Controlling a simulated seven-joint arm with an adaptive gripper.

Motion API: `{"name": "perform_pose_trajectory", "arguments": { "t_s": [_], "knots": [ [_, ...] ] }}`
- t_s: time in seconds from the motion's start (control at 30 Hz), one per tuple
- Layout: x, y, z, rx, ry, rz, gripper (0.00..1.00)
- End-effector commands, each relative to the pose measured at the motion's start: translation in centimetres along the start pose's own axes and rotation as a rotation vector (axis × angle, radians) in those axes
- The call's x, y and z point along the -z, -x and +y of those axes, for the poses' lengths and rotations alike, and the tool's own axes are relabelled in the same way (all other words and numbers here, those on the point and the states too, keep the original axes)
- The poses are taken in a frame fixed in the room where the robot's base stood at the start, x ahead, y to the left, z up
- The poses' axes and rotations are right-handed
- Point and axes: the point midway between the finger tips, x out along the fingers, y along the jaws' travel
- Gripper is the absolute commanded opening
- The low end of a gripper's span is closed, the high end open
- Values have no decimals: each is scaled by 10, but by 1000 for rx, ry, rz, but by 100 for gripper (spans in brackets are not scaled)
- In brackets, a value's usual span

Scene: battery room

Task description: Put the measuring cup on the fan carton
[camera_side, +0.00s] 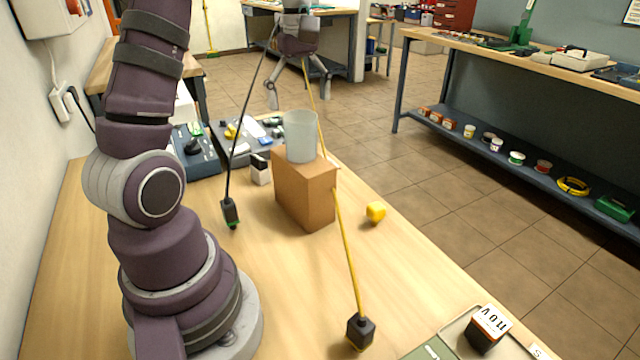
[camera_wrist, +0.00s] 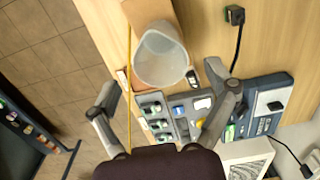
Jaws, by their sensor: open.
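The measuring cup (camera_side: 300,136) is a translucent, whitish vessel standing upright on top of the brown fan carton (camera_side: 306,192). In the wrist view the cup (camera_wrist: 160,55) shows from above, with part of the carton (camera_wrist: 150,12) behind it at the top edge. My gripper (camera_side: 298,98) is above and beyond the cup in the side view, fingers spread and empty. In the wrist view the open fingers of my gripper (camera_wrist: 160,85) lie to either side below the cup, apart from it.
A yellow cable runs past the carton to a dark plug (camera_side: 360,331). A black cable ends in another plug (camera_side: 230,212). A tray (camera_side: 458,335) is at the front right.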

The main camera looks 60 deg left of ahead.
Motion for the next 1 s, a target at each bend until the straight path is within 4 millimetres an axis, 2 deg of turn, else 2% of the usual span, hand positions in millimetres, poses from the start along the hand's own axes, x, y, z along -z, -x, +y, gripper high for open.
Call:
{"name": "perform_pose_trajectory", "arguments": {
  "t_s": [0.1, 0.2, 0.47, 0.57, 0.67, 0.77, 0.9, 1.0],
  "knots": [
    [1, 29, 1, -3, 0, 3, 85],
    [0, 47, 1, -2, 0, 2, 85],
    [0, 65, 0, 0, -5, 1, 85],
    [-11, 70, 0, -21, -91, 17, 85],
    [-38, 74, -2, -78, -320, 62, 85],
    [-73, 71, -12, -155, -628, 129, 85],
    [-119, 48, -37, -262, -1062, 236, 85],
    [-142, 26, -55, -326, -1309, 308, 85]
  ]
}}
